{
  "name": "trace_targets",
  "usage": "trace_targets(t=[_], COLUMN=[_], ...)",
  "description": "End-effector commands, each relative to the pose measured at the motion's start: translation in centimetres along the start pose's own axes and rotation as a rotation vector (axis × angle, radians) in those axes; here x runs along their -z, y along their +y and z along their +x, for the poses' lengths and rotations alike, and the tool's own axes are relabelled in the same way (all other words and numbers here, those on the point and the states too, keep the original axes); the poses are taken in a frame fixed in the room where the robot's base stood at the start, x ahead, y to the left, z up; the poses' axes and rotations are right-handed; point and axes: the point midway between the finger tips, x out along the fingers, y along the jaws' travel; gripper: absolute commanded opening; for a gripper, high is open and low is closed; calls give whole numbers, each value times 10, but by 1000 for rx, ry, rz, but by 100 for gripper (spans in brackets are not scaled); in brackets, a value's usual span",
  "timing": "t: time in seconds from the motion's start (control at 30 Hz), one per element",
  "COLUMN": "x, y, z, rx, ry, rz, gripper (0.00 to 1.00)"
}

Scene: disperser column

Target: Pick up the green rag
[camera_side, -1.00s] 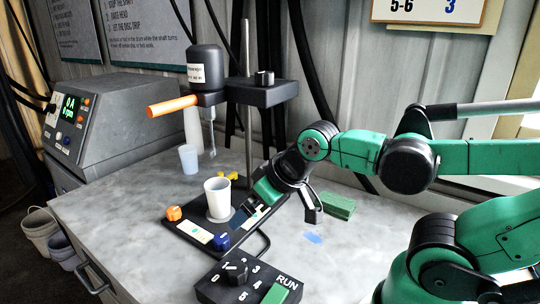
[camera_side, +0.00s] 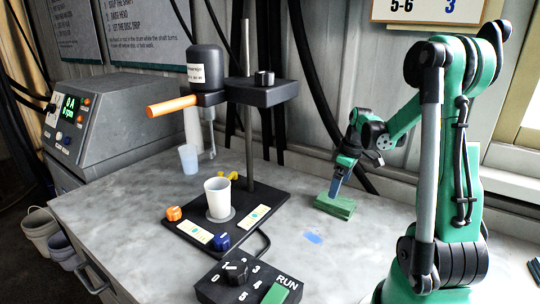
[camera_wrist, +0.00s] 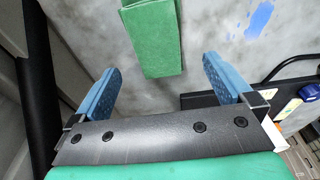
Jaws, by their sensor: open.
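The green rag (camera_side: 338,208) is a folded flat block lying on the grey bench, right of the disperser stand. In the wrist view the rag (camera_wrist: 152,38) shows at the top centre, ahead of the fingers and between their lines. My gripper (camera_side: 335,188) points down over the rag in the side view, its blue fingertips close to it; I cannot tell whether they touch. In the wrist view my gripper (camera_wrist: 162,66) is open with nothing held between its blue fingers.
A white cup (camera_side: 218,198) stands on the black stand base (camera_side: 262,196). A RUN control box (camera_side: 248,284) sits at the front. A blue patch (camera_side: 313,237) marks the bench near the rag. A clear cup (camera_side: 188,159) stands behind. The bench around the rag is clear.

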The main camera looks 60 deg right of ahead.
Motion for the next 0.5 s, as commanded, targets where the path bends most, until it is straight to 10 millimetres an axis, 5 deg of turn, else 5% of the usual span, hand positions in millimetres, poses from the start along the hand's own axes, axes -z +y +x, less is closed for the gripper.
trace_targets(t=[0.5], x=[-3], y=[4], z=[52], rx=[5], ry=[-3], rz=[-2], gripper=[100])
